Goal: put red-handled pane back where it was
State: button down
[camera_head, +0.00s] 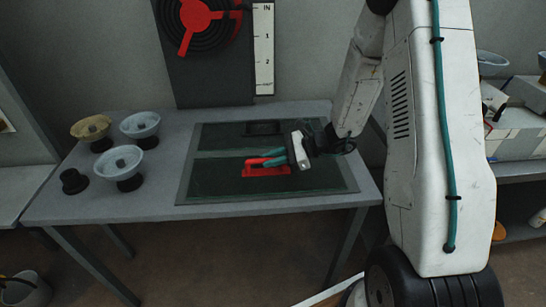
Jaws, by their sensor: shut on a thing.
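The red handle (266,170) of the pane shows near the middle of the dark framed panel on the table. My gripper (274,158) reaches in from the right with teal fingers and is shut on the red handle. The dark pane (240,185) appears to lie flat within the grey frame (190,181); I cannot tell whether it is seated or slightly raised. A black handle (263,128) sits on the far part of the frame.
The frame lies on a grey table (120,203). Several bowl-shaped pieces on black bases, one yellowish (91,127), and a small black piece (74,181) stand at the left. A cluttered shelf (520,168) is at right.

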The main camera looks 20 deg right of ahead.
jog(key=c, duration=1.4)
grip_release()
jog(key=shift+o, duration=0.2)
